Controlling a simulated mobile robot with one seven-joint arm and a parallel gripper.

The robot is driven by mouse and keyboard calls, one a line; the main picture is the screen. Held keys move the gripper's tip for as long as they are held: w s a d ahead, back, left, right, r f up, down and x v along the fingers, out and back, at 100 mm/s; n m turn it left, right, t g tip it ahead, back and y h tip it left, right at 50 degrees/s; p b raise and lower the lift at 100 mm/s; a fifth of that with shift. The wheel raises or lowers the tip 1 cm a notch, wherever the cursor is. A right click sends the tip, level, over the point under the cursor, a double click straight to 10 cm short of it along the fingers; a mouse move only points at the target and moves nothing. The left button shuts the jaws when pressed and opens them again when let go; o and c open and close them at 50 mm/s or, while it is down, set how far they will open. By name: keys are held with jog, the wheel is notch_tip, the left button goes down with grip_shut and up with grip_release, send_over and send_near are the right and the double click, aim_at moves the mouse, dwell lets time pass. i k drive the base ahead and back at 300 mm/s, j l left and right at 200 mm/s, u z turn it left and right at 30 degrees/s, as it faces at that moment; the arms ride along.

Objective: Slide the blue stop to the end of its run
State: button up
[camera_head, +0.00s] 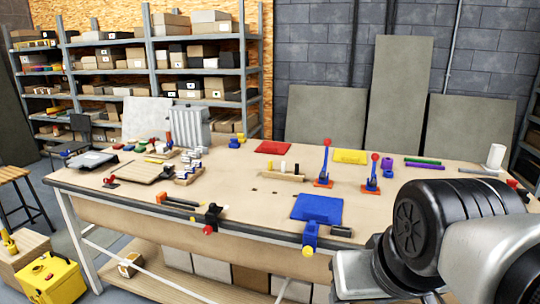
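A flat blue piece (318,208) lies near the front edge of the workbench. A narrower blue block (310,235) sits at the edge just below it, with a yellow knob under it. I cannot tell which of these blue parts is the stop, or where its run begins and ends. My arm (432,235) fills the lower right, close to the bench's front edge and right of the blue parts. No gripper fingers show, so what the gripper holds is hidden.
Two red-knobbed levers (325,163) (373,173) stand behind and right of the blue piece. A black clamp with a red knob (210,219) is on the front edge. A small wooden rack (270,174) stands further back. The bench top (240,200) left of the blue piece is mostly clear.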

aim_at(309, 235)
jog(key=i+j+z, duration=0.6)
jog(key=i+j, duration=0.25)
jog(key=j, duration=0.1)
